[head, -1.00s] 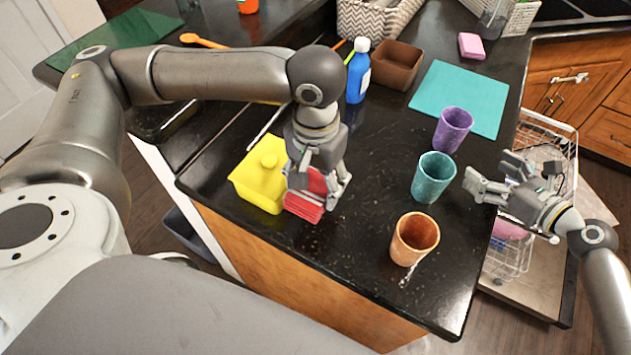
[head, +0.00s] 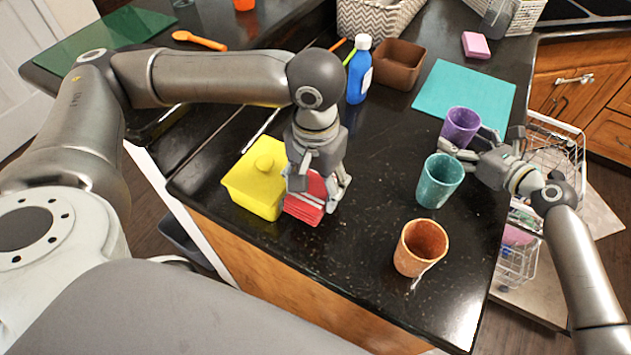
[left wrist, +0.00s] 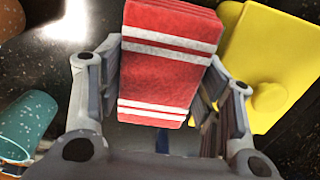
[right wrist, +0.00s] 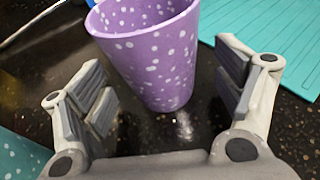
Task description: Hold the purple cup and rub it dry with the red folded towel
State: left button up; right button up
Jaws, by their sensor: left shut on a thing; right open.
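The purple cup (head: 460,127) with pale speckles stands upright on the black counter at the near edge of the teal mat. My right gripper (head: 468,147) is open beside it; in the right wrist view the cup (right wrist: 150,55) stands just ahead, between and beyond the open fingers (right wrist: 165,95). My left gripper (head: 318,185) is shut on the red folded towel (head: 304,208), beside the yellow container. In the left wrist view the towel (left wrist: 170,60) shows white stripes and sits between the fingers.
A teal cup (head: 439,181) stands close to my right gripper, and an orange cup (head: 420,248) nearer the front. The yellow container (head: 254,185) is left of the towel. A blue bottle (head: 359,72), brown box (head: 398,64) and teal mat (head: 465,92) lie further back. The middle counter is clear.

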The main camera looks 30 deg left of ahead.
jog(key=shift+w+a+f, duration=0.2)
jog(key=shift+w+a, duration=0.15)
jog(key=shift+a, duration=0.15)
jog(key=shift+c, duration=0.4)
jog(key=c, duration=0.9)
jog(key=shift+o, duration=0.2)
jog(key=o, duration=0.5)
jog(key=shift+o, duration=0.2)
jog(key=c, duration=0.8)
jog(key=shift+c, duration=0.2)
